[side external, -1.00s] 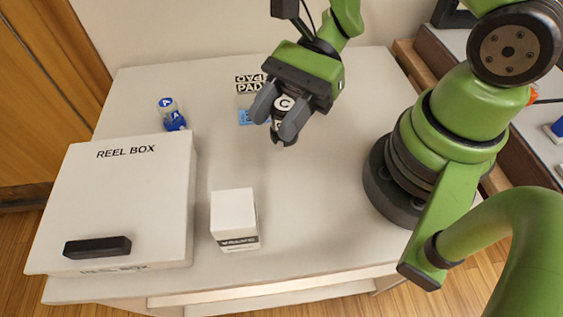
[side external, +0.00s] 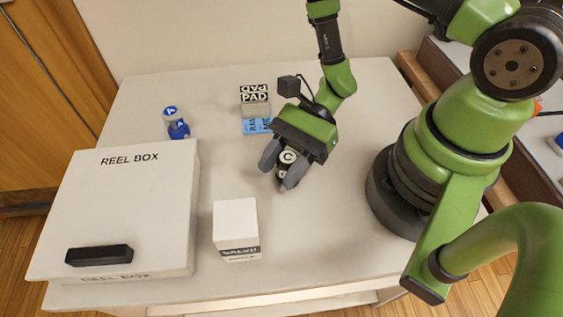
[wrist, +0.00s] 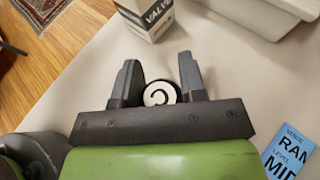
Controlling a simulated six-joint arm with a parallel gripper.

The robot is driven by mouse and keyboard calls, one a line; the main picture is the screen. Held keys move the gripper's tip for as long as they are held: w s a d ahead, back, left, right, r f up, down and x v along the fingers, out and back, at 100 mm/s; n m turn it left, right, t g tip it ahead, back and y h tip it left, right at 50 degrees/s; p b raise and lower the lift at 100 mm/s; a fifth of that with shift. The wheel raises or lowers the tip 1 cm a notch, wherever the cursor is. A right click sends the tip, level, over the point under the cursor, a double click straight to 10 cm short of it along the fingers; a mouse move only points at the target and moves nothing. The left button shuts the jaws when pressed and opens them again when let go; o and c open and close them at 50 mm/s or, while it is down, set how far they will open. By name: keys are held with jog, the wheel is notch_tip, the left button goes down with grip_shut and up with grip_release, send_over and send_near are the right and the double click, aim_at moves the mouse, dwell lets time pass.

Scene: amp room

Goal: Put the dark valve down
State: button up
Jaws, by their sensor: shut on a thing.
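The dark valve (side external: 287,158) is between the fingers of my gripper (side external: 280,174). It has a white round top marked C and a dark body, and the fingers hide part of it. My gripper is shut on it, pointing down over the clear middle of the table. In the wrist view, the valve's white C top (wrist: 159,94) shows between the two fingers of my gripper (wrist: 160,80). I cannot tell whether the valve's underside touches the table.
A white box labelled VALVE (side external: 237,228) stands front left of my gripper. The large REEL BOX (side external: 120,205) is at the left. A blue-and-white valve marked A (side external: 176,124) stands behind it. A PAD box (side external: 255,97) and a blue box (side external: 257,126) are at the back. Table around my gripper is clear.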

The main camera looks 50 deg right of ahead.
jog(key=shift+f, duration=0.1)
jog(key=o, duration=1)
jog(key=v, duration=1.2)
jog(key=shift+s+a+r+n+t+h, duration=0.15)
jog(key=shift+s+r+n+t+h, duration=0.9)
jog(key=shift+r+n+h, duration=1.95)
jog(key=shift+s+a+r+n+t+h, duration=0.15)
jog(key=shift+s+r+n+t+h, duration=1)
jog(key=shift+r, duration=3.6)
jog(key=shift+s+a+r+n+t+h, duration=0.1)
jog(key=shift+s+r+n+t+h, duration=0.35)
jog(key=shift+r+n+t+h, duration=2)
